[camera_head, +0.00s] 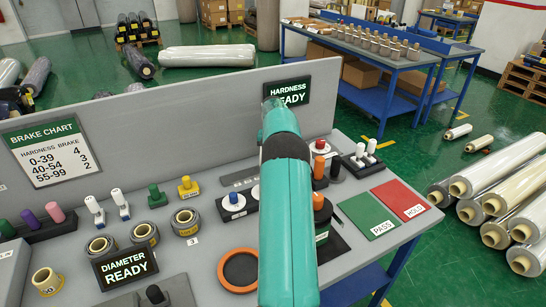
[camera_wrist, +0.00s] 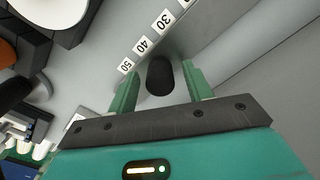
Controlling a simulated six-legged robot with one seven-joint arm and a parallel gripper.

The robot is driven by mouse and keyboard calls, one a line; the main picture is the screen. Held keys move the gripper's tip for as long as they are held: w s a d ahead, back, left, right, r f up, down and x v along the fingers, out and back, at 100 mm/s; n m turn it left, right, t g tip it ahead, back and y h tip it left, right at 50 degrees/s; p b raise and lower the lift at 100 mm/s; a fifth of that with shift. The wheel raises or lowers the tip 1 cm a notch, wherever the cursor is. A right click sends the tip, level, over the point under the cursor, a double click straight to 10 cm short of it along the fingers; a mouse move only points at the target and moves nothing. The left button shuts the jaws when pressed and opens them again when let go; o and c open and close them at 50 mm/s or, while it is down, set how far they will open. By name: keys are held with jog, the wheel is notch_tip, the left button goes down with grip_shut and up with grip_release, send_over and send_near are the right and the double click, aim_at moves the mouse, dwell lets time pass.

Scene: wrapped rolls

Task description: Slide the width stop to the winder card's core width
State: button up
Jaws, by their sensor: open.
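In the wrist view my gripper (camera_wrist: 160,70) is open, with one green finger on each side of a black upright knob (camera_wrist: 160,78). A gap shows between the knob and each finger. The knob stands beside a scale with white labels 30, 40 and 50 (camera_wrist: 143,45), nearest the 40 and 50 labels. I cannot tell for sure that this knob belongs to the width stop. In the head view my teal arm covers the middle of the bench and hides my fingers. I cannot make out a winder card with a core width in either view.
The grey bench (camera_head: 205,262) carries a brake chart (camera_head: 50,150), a diameter display (camera_head: 125,268), a hardness display (camera_head: 293,91), several cores and pegs, an orange ring (camera_head: 239,271), a green PASS pad (camera_head: 368,216) and a red HOLD pad (camera_head: 400,200). A low grey panel (camera_head: 180,105) runs behind.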

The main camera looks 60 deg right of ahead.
notch_tip(320, 180, up, 14)
dwell(0.4)
dwell(0.5)
